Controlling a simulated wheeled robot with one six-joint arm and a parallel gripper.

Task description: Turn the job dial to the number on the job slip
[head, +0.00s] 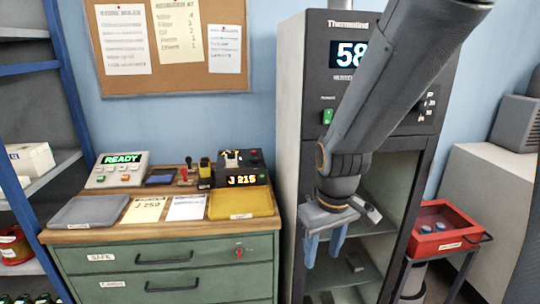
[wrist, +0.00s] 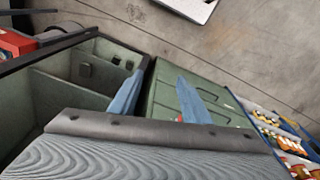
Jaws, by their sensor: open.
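A yellow job slip (head: 145,209) lies on the wooden bench top; it seems to read J 259, but the last digit is blurred. A dark box with a lit yellow display (head: 241,179) reading J 215 stands at the back right of the bench. Small controls show on this box, but I cannot tell which is the job dial. My gripper (head: 325,252) is open and empty, its blue fingers pointing down in front of the tall oven, to the right of the bench. The wrist view shows the two fingers apart with nothing between them (wrist: 160,77).
The tall grey oven (head: 291,120) shows 58, with open shelves below. A grey tray (head: 88,211), a white sheet (head: 186,208), a yellow tray (head: 242,204) and a READY panel (head: 118,169) occupy the bench. A red bin (head: 442,228) stands at right.

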